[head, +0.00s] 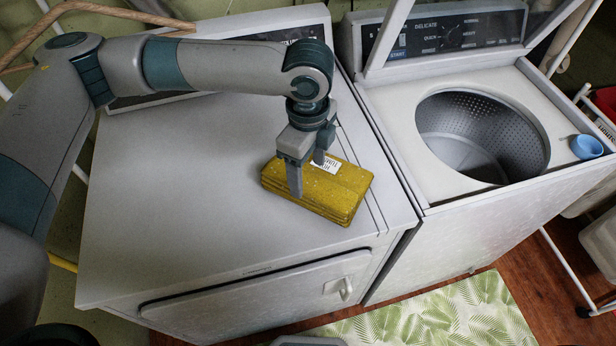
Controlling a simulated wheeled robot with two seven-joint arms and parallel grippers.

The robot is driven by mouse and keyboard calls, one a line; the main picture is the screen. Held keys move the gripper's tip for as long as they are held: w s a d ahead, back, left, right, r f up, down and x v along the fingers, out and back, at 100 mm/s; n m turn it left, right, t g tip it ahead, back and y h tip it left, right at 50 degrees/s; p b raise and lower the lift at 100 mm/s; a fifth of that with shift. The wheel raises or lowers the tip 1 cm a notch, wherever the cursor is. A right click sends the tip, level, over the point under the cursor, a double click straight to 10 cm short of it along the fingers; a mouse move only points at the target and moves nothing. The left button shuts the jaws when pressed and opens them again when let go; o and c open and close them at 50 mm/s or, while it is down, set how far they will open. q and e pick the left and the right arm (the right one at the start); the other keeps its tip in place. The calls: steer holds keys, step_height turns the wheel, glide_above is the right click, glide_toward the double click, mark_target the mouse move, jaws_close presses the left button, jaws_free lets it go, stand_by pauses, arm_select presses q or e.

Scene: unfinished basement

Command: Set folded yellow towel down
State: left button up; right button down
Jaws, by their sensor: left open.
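The folded yellow towel (345,193) is a thick stack with a white label on its upper face. It lies on the right part of the white dryer top (190,190), near the front right edge. My left gripper (308,178) points down at the towel's left part, with its fingers apart. One finger is in front of the towel and the other is by the label. I cannot tell whether the fingers touch it. My right gripper is not in view.
A washer (400,130) with a raised lid and an open drum (480,135) stands right of the dryer. A blue cup-like object (586,147) sits on its right edge. A leaf-patterned mat (440,318) lies on the floor. The dryer top's left part is clear.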

arm_select(q)
step_height(320, 180, up, 8)
steer(key=b, duration=0.1)
steer(key=shift+r+b, duration=0.25)
steer(key=shift+b, duration=0.05)
steer(key=shift+f, duration=0.1)
stand_by(0.6)
